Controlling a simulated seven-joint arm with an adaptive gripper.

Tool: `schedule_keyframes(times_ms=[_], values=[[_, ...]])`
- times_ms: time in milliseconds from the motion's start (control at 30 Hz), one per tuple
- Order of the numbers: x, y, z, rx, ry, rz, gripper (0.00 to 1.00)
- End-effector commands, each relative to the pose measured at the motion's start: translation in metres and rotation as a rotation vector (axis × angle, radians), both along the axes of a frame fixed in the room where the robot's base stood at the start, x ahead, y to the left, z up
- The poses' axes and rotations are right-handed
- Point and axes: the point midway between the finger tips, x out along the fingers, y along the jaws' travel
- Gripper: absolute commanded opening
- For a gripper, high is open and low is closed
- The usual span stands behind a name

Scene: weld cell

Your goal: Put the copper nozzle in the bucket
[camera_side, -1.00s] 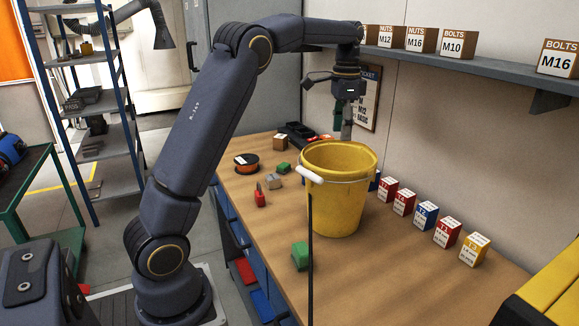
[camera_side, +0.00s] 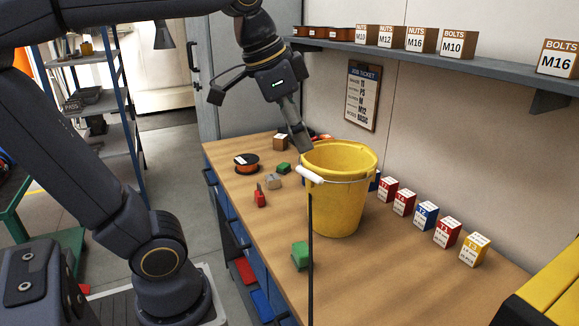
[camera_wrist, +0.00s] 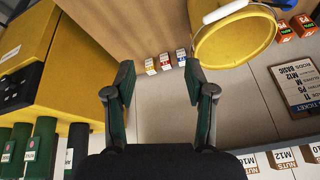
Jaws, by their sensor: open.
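I cannot make out the copper nozzle in either view. The yellow bucket (camera_side: 337,205) stands upright on the wooden bench, its white-gripped handle hanging at the front; most of its inside is hidden in the side view. In the wrist view the bucket (camera_wrist: 222,62) is at the upper right, cut by the frame edge. My gripper (camera_side: 260,119) is tilted above the bench, behind and left of the bucket, with its fingers spread wide. One finger reaches down close to the bucket's rim; I cannot tell whether they touch. In the wrist view my gripper (camera_wrist: 160,76) is open, nothing between its fingers.
Small labelled boxes (camera_side: 426,218) line the wall right of the bucket. A shelf (camera_side: 475,66) runs above.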

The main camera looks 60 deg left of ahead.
Motion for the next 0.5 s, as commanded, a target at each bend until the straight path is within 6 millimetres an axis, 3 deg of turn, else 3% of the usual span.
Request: schedule_keyframes(times_ms=[33, 100, 300, 500], values=[[-0.02, -0.007, -0.017, -0.01, -0.024, 0.022, 0.55], [-0.038, -0.013, -0.043, -0.026, -0.049, 0.072, 0.55], [-0.057, -0.015, -0.103, -0.08, -0.052, 0.224, 0.55], [-0.051, -0.014, -0.1, -0.113, -0.083, 0.29, 0.55]])
